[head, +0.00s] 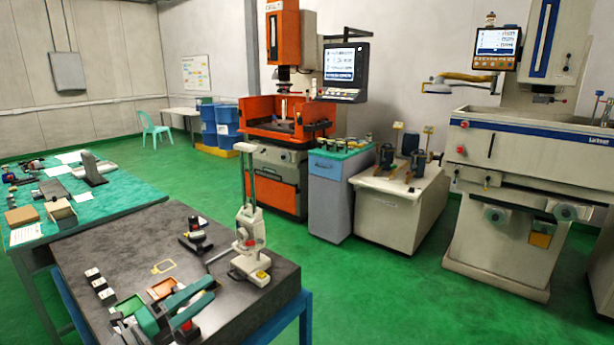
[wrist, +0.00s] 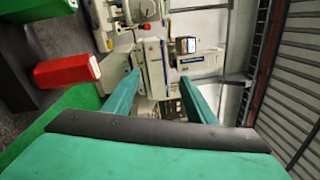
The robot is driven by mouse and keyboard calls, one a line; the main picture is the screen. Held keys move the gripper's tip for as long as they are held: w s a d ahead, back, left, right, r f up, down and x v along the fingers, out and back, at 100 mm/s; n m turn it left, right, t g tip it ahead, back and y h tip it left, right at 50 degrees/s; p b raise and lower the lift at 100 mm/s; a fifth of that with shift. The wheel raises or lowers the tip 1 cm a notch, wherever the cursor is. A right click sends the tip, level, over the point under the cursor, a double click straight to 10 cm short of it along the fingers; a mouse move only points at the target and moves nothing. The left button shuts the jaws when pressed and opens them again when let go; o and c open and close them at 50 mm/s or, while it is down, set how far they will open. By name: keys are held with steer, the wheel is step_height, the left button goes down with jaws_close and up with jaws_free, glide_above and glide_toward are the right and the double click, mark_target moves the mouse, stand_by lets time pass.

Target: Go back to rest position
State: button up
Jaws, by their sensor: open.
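My gripper (head: 211,290) is at the front of the dark stone table in the head view, its teal fingers pointing right. In the wrist view my gripper (wrist: 160,78) shows two teal fingers spread apart with nothing between them. A red block (wrist: 68,70) lies to the left of the fingers there, beside a green surface (wrist: 60,108). In the head view the gripper partly covers the small trays on the table, including an orange tray (head: 162,288) and a green tray (head: 128,306).
The dark table (head: 130,245) also bears a white stand (head: 249,250), a dark-based instrument (head: 196,236), a yellow frame (head: 163,267) and several small blocks (head: 100,283) at left. A green-topped bench (head: 120,200) stands behind. Open green floor (head: 370,290) lies to the right.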

steer(key=s+d+f+n+t+h, duration=0.1)
steer(key=s+d+f+n+t, duration=0.1)
steer(key=d, duration=0.5)
steer(key=s+d+f+n+t+h, duration=0.1)
steer(key=s+d+f+n+t, duration=0.1)
steer(key=d, duration=0.6)
steer(key=s+d+f+n+t+y, duration=0.6)
steer(key=s+d+n+y, duration=0.15)
steer(key=s+n, duration=0.4)
steer(key=s+d+f+n+g+y, duration=0.1)
steer(key=s+f+n+g+y, duration=0.1)
steer(key=s, duration=0.9)
steer(key=s+d+f+n+g+y, duration=0.1)
steer(key=s+f+n+g, duration=0.3)
steer(key=s, duration=0.7)
steer(key=s+d+f+n+g+y, duration=0.1)
steer(key=s+f+n+g+y, duration=0.2)
steer(key=s+f+n, duration=0.3)
steer(key=s+n, duration=0.1)
steer(key=s, duration=0.4)
steer(key=shift+s+d+n+g+y, duration=0.15)
steer(key=shift+d+n+g+y, duration=0.05)
steer(key=shift+n+g+y, duration=0.15)
steer(key=shift+f, duration=0.1)
steer(key=shift+c, duration=0.6)
